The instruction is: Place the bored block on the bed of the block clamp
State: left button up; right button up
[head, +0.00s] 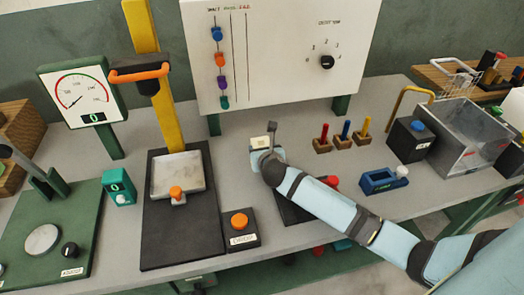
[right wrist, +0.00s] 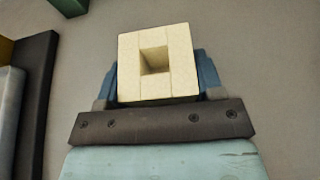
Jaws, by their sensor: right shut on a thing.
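The bored block (head: 260,142) is cream-coloured with a square hole, and my right gripper (head: 264,153) holds it over the grey bench. In the right wrist view the block (right wrist: 143,85) sits between the blue fingers of the right gripper (right wrist: 157,82), its hole facing the camera. No clamp bed shows under it there. I cannot tell for sure which fixture is the block clamp. A dark base with a red part (head: 332,182) lies partly hidden under my right arm, and a blue fixture with a pale knob (head: 379,181) stands to its right. My left gripper is out of view.
A press with a yellow column (head: 171,100) and a black base (head: 182,234) stands left of the gripper. An orange button box (head: 240,226) is in front. Small coloured pegs in wooden blocks (head: 343,141) stand right of the gripper, near a clear bin (head: 468,138).

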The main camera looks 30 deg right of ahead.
jog(key=o, duration=0.9)
